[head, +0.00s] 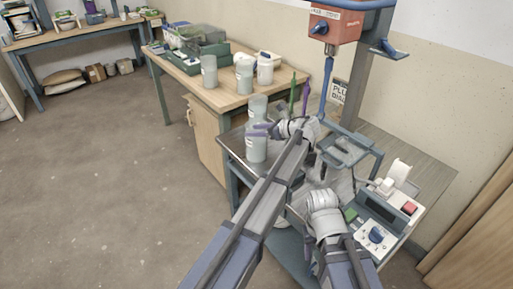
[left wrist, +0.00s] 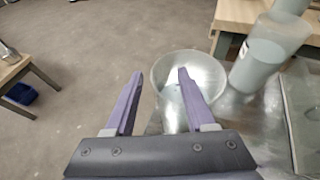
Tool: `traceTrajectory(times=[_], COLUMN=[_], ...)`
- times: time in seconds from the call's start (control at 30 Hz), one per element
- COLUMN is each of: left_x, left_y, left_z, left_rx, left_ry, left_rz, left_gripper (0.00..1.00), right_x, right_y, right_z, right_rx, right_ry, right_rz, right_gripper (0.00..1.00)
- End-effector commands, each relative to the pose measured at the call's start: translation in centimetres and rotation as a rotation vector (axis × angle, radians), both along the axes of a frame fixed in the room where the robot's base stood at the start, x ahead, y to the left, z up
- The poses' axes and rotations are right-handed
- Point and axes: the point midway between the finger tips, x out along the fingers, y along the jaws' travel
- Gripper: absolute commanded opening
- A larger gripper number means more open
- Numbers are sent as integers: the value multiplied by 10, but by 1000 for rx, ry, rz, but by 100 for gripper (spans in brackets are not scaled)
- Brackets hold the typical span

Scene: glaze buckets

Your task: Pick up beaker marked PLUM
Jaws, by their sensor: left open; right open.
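Two pale translucent beakers stand at the left corner of the metal-topped table: a rear one (head: 257,104) and a front one (head: 256,150). My left gripper (head: 260,129) is open beside them, its fingers pointing left. In the left wrist view its fingers (left wrist: 160,74) are apart, and the right finger overlaps an open-topped clear beaker (left wrist: 205,72); I cannot tell whether it is inside or above the rim. A second beaker with greyish contents (left wrist: 262,60) stands to the right. No label reads clearly, so I cannot tell which is PLUM. My right gripper (head: 316,172) is over the table, partly hidden.
More beakers (head: 209,72) stand on the wooden bench (head: 225,100) behind. A blue and red stand machine (head: 337,25) rises at the back, with a blue frame (head: 350,150) below. A control box (head: 376,232) is at right. The floor at left is clear.

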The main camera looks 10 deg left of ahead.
Motion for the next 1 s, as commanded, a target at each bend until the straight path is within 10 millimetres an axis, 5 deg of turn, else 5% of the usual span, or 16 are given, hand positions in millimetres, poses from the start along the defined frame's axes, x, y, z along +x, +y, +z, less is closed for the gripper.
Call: traceTrajectory(times=[0.33,0.83,1.0], left_x=[5,4,4], left_y=[16,16,16], left_z=[-7,-7,-7], left_rx=[0,-1,-1], left_ry=[0,0,0], left_rz=[0,1,2], left_gripper=[55,0,0], right_x=[0,0,0], right_y=[0,0,0], right_z=[-7,-7,-7], right_rx=[0,0,0], right_ry=[0,0,0], right_rz=[0,0,0], right_gripper=[50,50,50])
